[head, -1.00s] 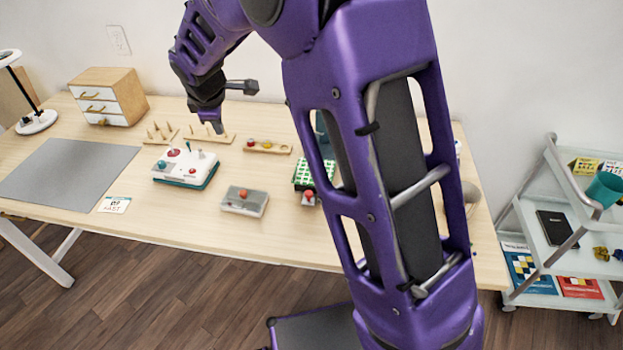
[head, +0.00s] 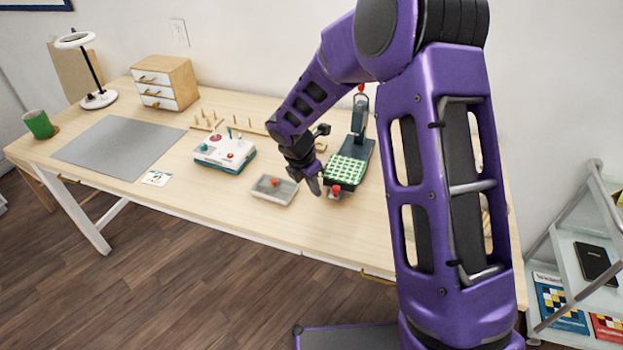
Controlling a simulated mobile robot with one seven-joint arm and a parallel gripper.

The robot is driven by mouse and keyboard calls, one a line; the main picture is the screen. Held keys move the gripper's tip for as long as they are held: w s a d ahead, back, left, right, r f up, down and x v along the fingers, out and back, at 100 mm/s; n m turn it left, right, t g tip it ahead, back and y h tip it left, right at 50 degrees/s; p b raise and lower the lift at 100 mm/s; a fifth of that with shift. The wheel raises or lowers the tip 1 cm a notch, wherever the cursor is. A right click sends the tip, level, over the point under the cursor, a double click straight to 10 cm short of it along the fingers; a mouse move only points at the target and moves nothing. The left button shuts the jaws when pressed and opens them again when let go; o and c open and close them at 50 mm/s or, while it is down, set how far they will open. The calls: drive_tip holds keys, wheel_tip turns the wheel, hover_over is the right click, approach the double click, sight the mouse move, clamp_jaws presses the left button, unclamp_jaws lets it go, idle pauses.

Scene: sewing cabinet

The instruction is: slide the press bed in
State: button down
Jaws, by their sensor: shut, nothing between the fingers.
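The press (head: 358,118) is a dark teal stand with a red-tipped top, towards the back of the table. Its bed, carrying green-and-white checked cloth (head: 346,171), extends forward from the stand. A red knob (head: 335,190) sits at the bed's front edge. My gripper (head: 317,188) is shut and empty, pointing down just left of the knob and the bed's front corner. I cannot tell whether it touches them. My arm hides the table to the right of the press.
A grey box with a red knob (head: 272,190) lies left of my gripper. A white-and-teal device (head: 224,153) stands further left, with pegged wooden racks behind it. A grey mat (head: 120,148), drawer box (head: 165,83) and lamp (head: 98,98) are at the left. A white cart (head: 570,262) stands right.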

drive_tip(key=shift+x, duration=1.2)
drive_tip(key=shift+w+d+f, duration=0.2)
drive_tip(key=shift+w+d, duration=0.4)
drive_tip(key=shift+d, duration=0.2)
drive_tip(key=shift+w+d+f, duration=0.15)
drive_tip(key=shift+w+d, duration=0.45)
drive_tip(key=shift+d, duration=0.15)
